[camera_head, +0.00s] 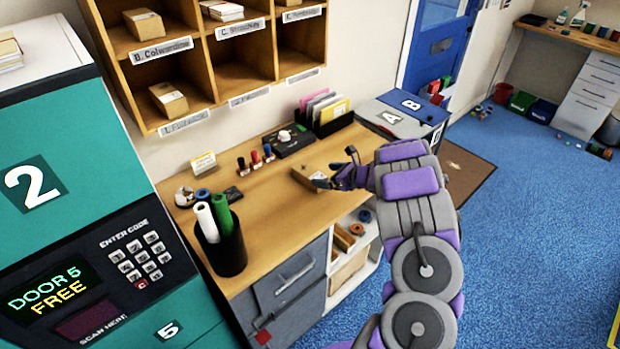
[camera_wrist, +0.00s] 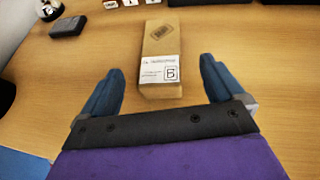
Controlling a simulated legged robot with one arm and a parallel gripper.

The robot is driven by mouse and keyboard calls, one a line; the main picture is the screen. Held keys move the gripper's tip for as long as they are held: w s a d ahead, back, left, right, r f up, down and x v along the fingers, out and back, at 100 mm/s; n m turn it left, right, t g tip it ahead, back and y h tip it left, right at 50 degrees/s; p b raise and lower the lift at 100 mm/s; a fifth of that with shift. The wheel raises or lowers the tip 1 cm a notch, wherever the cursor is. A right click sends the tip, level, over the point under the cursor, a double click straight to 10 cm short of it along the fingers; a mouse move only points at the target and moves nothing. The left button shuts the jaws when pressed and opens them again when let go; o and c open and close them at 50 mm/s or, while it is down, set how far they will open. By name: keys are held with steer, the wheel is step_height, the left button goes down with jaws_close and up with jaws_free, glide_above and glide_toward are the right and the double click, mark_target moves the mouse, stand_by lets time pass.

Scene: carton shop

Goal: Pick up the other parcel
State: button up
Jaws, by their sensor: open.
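A small brown parcel (camera_wrist: 161,62) lies on the wooden desk in the wrist view. It has a white label marked B on its near end. My gripper (camera_wrist: 160,85) is open, with one blue finger on each side of the parcel's near end and gaps between fingers and parcel. In the head view the parcel (camera_head: 309,177) lies on the desk (camera_head: 290,215), partly hidden by my gripper (camera_head: 335,180). Other brown parcels sit in the wall pigeonholes, one at the upper left (camera_head: 144,24) and one below it (camera_head: 169,98).
A black pot (camera_head: 222,250) with rolled tubes stands at the desk's front left. Stamps (camera_head: 255,158), a black device (camera_head: 292,140) and a file holder (camera_head: 327,117) line the back. Blue floor is open at right.

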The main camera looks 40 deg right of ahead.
mark_target(311, 172)
steer(key=shift+b+x, duration=0.3)
steer(key=shift+x, duration=2.8)
steer(key=shift+d+r, duration=0.1)
steer(key=shift+d, duration=0.05)
steer(key=c, duration=1.2)
